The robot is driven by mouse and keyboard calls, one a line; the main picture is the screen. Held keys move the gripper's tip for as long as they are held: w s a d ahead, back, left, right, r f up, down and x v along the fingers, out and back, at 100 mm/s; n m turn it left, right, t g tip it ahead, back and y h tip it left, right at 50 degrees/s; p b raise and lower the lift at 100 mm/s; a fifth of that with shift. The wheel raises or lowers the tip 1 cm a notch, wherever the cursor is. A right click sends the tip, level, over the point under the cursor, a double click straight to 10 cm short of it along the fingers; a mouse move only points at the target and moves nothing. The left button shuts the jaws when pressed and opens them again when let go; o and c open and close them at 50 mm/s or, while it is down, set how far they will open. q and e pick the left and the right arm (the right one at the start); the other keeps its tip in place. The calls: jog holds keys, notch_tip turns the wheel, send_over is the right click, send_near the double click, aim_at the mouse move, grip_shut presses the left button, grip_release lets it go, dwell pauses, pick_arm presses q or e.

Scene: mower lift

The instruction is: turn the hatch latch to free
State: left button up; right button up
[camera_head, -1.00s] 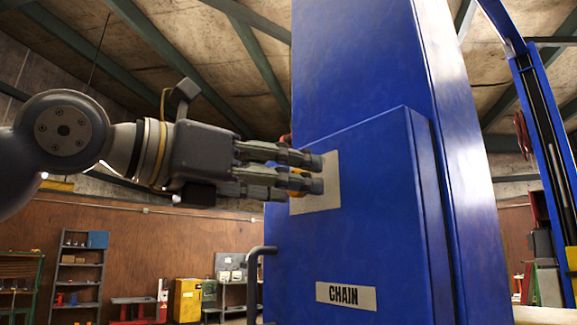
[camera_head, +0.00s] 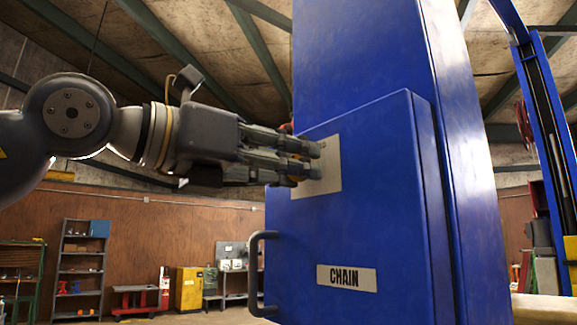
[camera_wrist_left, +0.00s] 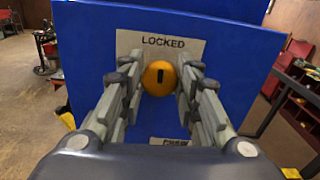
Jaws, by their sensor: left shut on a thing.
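The hatch latch is a round yellow knob (camera_wrist_left: 160,78) with a dark slot that stands upright in the left wrist view. It sits on a pale plate (camera_wrist_left: 190,50) marked LOCKED, which also shows in the head view (camera_head: 330,180). My left gripper (camera_wrist_left: 160,85) has its fingers on both sides of the knob and is shut on it. In the head view my left gripper (camera_head: 312,160) reaches in from the left and its fingers mostly hide the knob. The blue hatch (camera_head: 375,215) is shut flat against the blue post. My right gripper is not in view.
A dark handle (camera_head: 255,275) stands out at the hatch's left edge, below my left gripper. A CHAIN label (camera_head: 346,277) is on the hatch. Shelves (camera_head: 80,265) and a yellow cabinet (camera_head: 190,290) stand far back. There is free room left of the hatch.

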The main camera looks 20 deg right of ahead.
pick_arm(q)
jog(key=shift+w+a+n+b, duration=0.1)
jog(key=shift+n+b, duration=2.15)
jog(key=shift+n, duration=2.1)
jog(key=shift+w+n+b, duration=0.1)
jog(key=shift+n+b, duration=2.1)
jog(key=shift+n, duration=2.15)
jog(key=o, duration=1.1)
jog(key=shift+f, duration=0.15)
jog(key=shift+c, duration=0.2)
